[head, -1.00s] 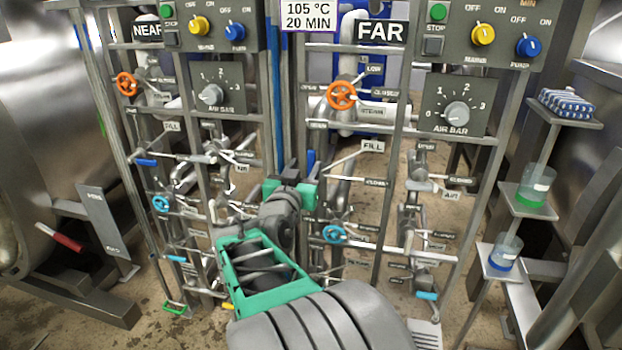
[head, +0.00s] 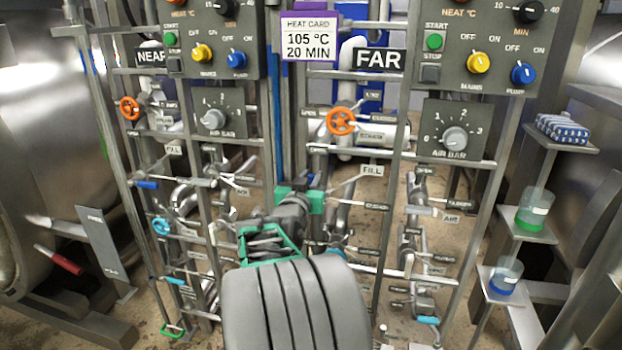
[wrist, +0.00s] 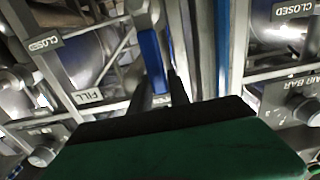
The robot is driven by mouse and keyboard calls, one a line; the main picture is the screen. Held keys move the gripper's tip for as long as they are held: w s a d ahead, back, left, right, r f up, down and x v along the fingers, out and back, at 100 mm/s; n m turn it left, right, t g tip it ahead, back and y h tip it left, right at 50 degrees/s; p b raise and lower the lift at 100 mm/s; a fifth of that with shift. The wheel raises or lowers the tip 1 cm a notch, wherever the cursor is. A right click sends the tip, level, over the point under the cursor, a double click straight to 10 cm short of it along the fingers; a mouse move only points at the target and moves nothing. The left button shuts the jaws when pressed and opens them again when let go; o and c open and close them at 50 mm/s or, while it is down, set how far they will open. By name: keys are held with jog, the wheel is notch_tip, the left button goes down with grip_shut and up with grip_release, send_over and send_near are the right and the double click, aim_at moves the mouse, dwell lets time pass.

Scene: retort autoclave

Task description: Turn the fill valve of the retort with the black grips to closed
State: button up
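The fill valve's blue lever (wrist: 154,62) stands upright in the wrist view, near a FILL sign (wrist: 90,97) and a CLOSED sign (wrist: 44,44). My gripper (wrist: 160,82) has its two dark fingers on either side of the lever's end. They lie very close to it; I cannot tell whether they press on it. In the head view my gripper (head: 300,192) is in the middle, left of the FILL sign (head: 372,170) under the FAR sign (head: 380,60). My arm hides much of this valve there. I cannot make out any black grips.
The NEAR rack stands at the left, with its own blue fill lever (head: 145,184) lying level. Rack posts and pipes crowd my gripper. An orange handwheel (head: 341,121) is above it. A stand with beakers (head: 535,210) is at the right.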

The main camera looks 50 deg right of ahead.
grip_shut()
dwell(1.0)
